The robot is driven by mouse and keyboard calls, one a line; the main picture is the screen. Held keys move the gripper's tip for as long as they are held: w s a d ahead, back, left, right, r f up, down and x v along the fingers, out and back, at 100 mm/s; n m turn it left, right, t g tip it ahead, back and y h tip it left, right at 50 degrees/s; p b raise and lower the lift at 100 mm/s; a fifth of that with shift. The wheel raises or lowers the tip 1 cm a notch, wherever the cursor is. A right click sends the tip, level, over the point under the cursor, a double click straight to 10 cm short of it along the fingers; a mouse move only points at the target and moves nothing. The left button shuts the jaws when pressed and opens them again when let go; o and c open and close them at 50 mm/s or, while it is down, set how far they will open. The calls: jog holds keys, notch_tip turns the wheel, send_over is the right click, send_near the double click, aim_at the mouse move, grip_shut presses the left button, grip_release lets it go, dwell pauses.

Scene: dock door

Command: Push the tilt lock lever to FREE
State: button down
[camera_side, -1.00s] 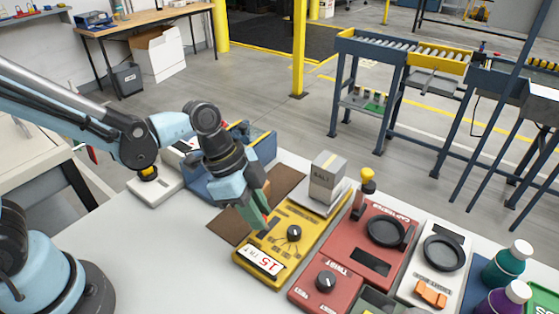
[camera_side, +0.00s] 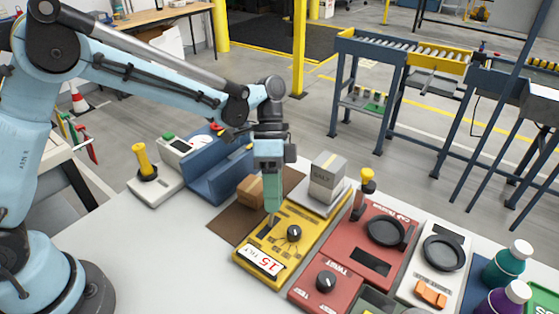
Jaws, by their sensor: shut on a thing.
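A brown box (camera_side: 249,190) lies on a brown mat (camera_side: 226,223) left of my gripper. A grey block (camera_side: 325,180) is on a plate behind right. A red unit (camera_side: 371,263) stands to the right, with a yellow-topped lever (camera_side: 367,180).

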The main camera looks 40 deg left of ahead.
jog(key=shift+w+f+g, duration=0.1)
jog(key=shift+w+g, duration=0.2)
jog(key=shift+g, duration=0.2)
jog(key=shift+w, duration=0.1)
jog(key=c, duration=1)
grip_release()
jog(key=shift+w+a+r, duration=0.15)
jog(key=shift+w+r, duration=0.05)
jog(key=shift+r, duration=0.15)
jog(key=shift+v, duration=1.25)
notch_tip(320, 180, up, 7)
jog(key=shift+s+f, duration=0.1)
jog(key=shift+f, duration=0.1)
